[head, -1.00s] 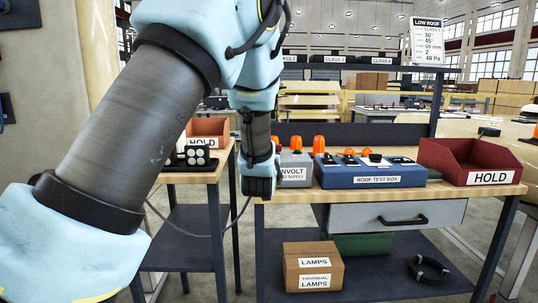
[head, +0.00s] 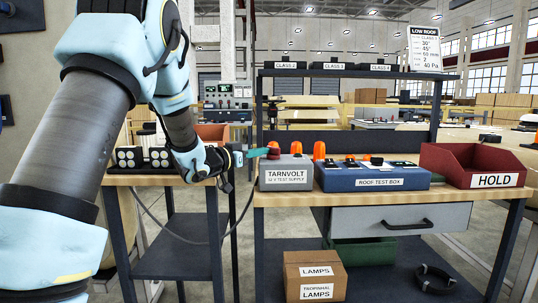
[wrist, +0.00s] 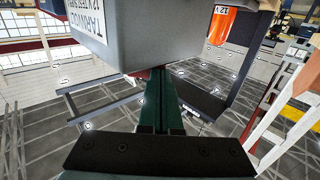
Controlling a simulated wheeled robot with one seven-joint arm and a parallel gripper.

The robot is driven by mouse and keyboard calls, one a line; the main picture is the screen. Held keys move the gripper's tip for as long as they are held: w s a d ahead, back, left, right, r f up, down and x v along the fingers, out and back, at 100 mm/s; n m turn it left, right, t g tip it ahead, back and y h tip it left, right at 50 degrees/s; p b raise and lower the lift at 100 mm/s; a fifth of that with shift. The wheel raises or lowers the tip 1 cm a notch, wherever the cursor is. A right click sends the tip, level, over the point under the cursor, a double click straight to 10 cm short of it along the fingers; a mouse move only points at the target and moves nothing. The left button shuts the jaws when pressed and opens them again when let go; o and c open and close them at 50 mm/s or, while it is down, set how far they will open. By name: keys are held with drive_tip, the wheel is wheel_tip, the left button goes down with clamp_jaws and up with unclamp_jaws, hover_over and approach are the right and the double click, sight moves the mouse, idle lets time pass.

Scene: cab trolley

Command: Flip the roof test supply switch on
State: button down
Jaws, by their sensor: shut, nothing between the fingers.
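The roof test supply is a grey box (head: 286,176) labelled TARNVOLT, on the left end of the wooden bench. In the wrist view its grey body (wrist: 150,35) fills the top middle, partly hiding the fingertips. No switch can be made out in either view; the box's left side is hidden from the head camera. My gripper (head: 259,153) is at the box's upper left, its green fingers pointing right towards it. In the wrist view the fingers (wrist: 158,90) are together and empty. I cannot tell whether they touch the box.
A blue roof test box (head: 372,178) and a red HOLD bin (head: 470,163) stand to the right. Orange beacons (head: 319,150) stand behind. A side table with lamps (head: 130,158) is at the left. A cable hangs between the tables. A lamps carton (head: 314,275) sits below.

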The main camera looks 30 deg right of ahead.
drive_tip(key=shift+w+d, duration=0.2)
drive_tip(key=shift+w, duration=0.3)
drive_tip(key=v, duration=1)
drive_tip(key=shift+s+a+b, duration=0.2)
drive_tip(key=shift+a+b, duration=0.15)
drive_tip(key=shift+b, duration=0.05)
